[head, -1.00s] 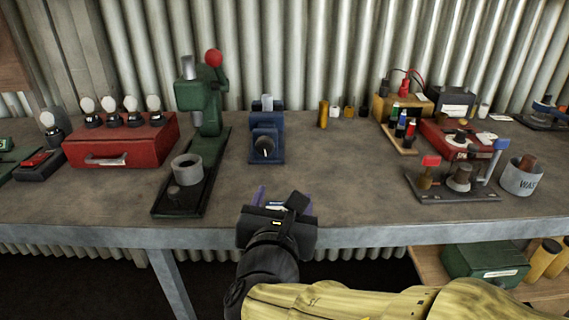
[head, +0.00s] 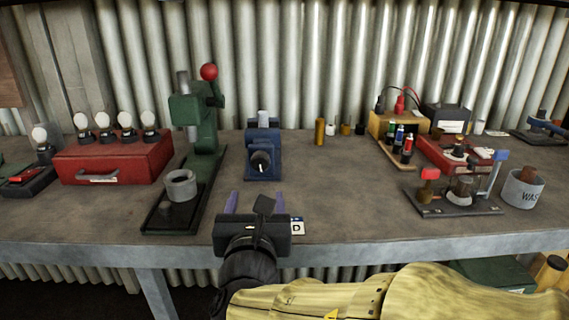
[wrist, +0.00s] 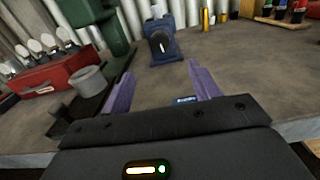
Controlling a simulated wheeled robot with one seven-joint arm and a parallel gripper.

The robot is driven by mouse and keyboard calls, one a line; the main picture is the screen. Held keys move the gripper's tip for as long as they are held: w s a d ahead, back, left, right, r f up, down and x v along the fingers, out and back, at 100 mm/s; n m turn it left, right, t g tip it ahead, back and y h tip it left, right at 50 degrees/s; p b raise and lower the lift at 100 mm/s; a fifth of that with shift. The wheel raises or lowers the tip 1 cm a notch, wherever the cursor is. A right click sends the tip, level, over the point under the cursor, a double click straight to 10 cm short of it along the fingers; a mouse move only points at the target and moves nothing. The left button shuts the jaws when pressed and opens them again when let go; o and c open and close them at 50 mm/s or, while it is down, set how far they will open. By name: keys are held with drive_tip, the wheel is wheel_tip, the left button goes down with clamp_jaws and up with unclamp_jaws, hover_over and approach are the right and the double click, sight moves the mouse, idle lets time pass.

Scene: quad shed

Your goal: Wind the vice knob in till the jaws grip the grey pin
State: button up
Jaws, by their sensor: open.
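The blue vice (head: 263,140) stands on the bench in front of the corrugated wall. Its dark round knob (head: 261,162) with a white mark faces me; in the wrist view the knob (wrist: 160,44) sits above and between my fingertips. The grey pin (head: 263,118) stands upright at the top of the vice; whether the jaws touch it I cannot tell. My gripper (head: 248,202) is open and empty, its two purple fingers pointing at the vice. It is short of the knob, over the bench's front part; the fingers also show in the wrist view (wrist: 159,85).
A green press (head: 196,120) with a red ball handle stands left of the vice, its dark base reaching forward with a grey ring (head: 181,186). A red box (head: 112,160) with bulbs is further left. A brass cylinder (head: 320,131) stands right. Bench between gripper and vice is clear.

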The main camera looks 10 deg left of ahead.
sight(260, 165)
drive_tip(key=x, duration=1.2)
drive_tip(key=shift+w+b, duration=0.35)
drive_tip(key=shift+w, duration=0.05)
drive_tip(key=c, duration=1)
